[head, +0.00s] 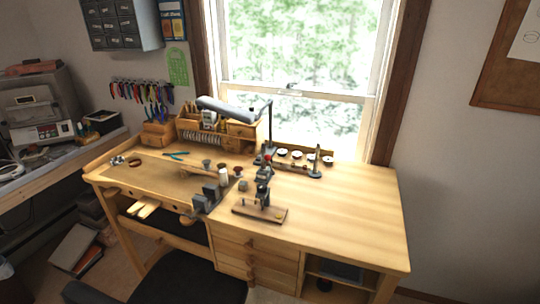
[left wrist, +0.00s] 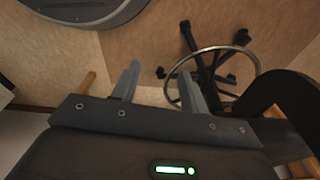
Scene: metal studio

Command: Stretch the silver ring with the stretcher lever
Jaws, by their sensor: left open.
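A dark metal bench tool, which looks like the ring stretcher (head: 263,192), stands upright on a small wooden base near the front middle of the workbench. Its lever cannot be told apart clearly at this size. I cannot pick out the silver ring for certain in either view. My left gripper (left wrist: 158,82) shows in the left wrist view with its two grey fingers apart and nothing between them. It points toward the floor, away from the tool. My right gripper is in neither view.
The wooden workbench (head: 350,205) is clear on its right side. A grey vise (head: 210,197) stands left of the stretcher; a tapered post (head: 317,160) stands behind right. A dark chair (head: 190,285) is in front. A chair base with a hoop (left wrist: 205,65) shows near my left fingers.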

